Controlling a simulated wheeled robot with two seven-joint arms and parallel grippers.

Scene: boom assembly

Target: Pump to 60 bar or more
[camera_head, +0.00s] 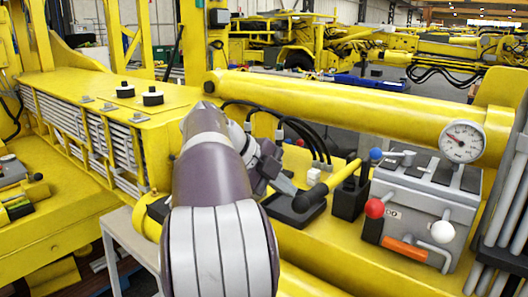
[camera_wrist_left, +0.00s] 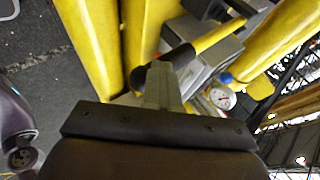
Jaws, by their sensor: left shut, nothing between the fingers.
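My left gripper (camera_head: 288,187) is shut and empty, beside the black grip of the pump lever (camera_head: 345,172). The lever is a yellow bar slanting up to the right, with its black grip at the lower left. In the left wrist view, the closed fingers (camera_wrist_left: 162,87) reach the black grip of the lever (camera_wrist_left: 222,37); I cannot tell whether they touch. The round white pressure gauge (camera_head: 463,141) stands at the right; its reading is too small to make out. It also shows in the left wrist view (camera_wrist_left: 222,98). My right gripper is not in view.
A grey valve block (camera_head: 430,195) with red, white and blue knobs and an orange-handled lever stands right of the pump lever. A thick yellow cylinder (camera_head: 335,103) runs behind. Black hoses (camera_head: 270,108) hang there. A yellow deck (camera_head: 310,245) lies below.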

